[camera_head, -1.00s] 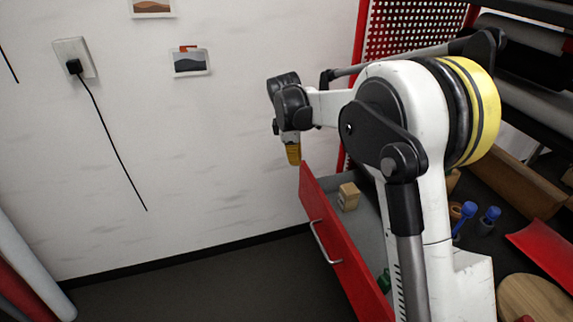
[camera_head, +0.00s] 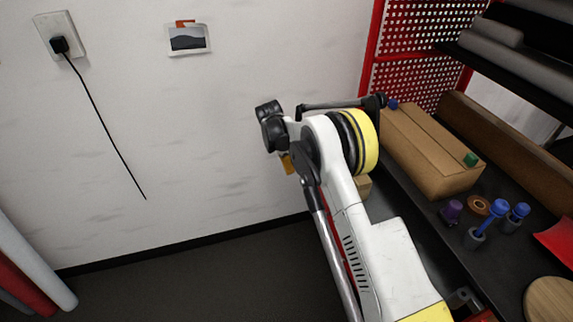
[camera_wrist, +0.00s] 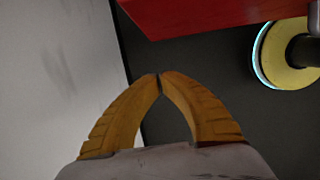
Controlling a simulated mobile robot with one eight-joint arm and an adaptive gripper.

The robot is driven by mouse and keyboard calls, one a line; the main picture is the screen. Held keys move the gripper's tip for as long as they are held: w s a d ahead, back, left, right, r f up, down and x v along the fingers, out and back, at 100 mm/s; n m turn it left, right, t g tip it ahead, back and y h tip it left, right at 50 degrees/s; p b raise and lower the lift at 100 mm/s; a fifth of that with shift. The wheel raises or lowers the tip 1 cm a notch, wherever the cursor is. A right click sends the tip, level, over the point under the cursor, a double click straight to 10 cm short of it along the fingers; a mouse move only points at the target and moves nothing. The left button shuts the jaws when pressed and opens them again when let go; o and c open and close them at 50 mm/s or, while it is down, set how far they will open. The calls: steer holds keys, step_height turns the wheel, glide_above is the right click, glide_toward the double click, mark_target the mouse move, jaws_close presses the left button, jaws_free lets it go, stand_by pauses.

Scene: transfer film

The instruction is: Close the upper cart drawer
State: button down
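The red drawer (camera_head: 332,208) shows in the head view only as a thin red strip behind my arm; its handle and most of its front are hidden, so I cannot tell how far it stands out. In the wrist view a red panel (camera_wrist: 205,14), which looks like the drawer, crosses the top, beyond my fingertips. My gripper (camera_wrist: 158,77) is shut, its yellow fingertips meeting with nothing between them. In the head view my gripper (camera_head: 288,164) points down, left of the drawer and by the wall; contact is not visible.
A tan wooden block (camera_head: 364,186) shows just right of my arm. The dark worktop on the right holds a cardboard box (camera_head: 432,150), blue-capped items (camera_head: 490,225) and a tape roll (camera_head: 479,205). The dark floor (camera_head: 200,280) left of my arm is clear.

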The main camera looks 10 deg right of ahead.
steer(key=d+f, duration=0.1)
steer(key=d+f+b, duration=0.1)
steer(key=d, duration=0.1)
steer(key=w+d+f+b, duration=0.1)
steer(key=shift+d+f, duration=0.25)
steer(key=shift+d, duration=0.1)
steer(key=shift+d, duration=0.2)
steer(key=w+d, duration=0.1)
steer(key=d, duration=0.7)
steer(key=w+d, duration=0.2)
steer(key=d, duration=0.7)
steer(key=shift+w+d, duration=0.25)
steer(key=shift+a, duration=0.15)
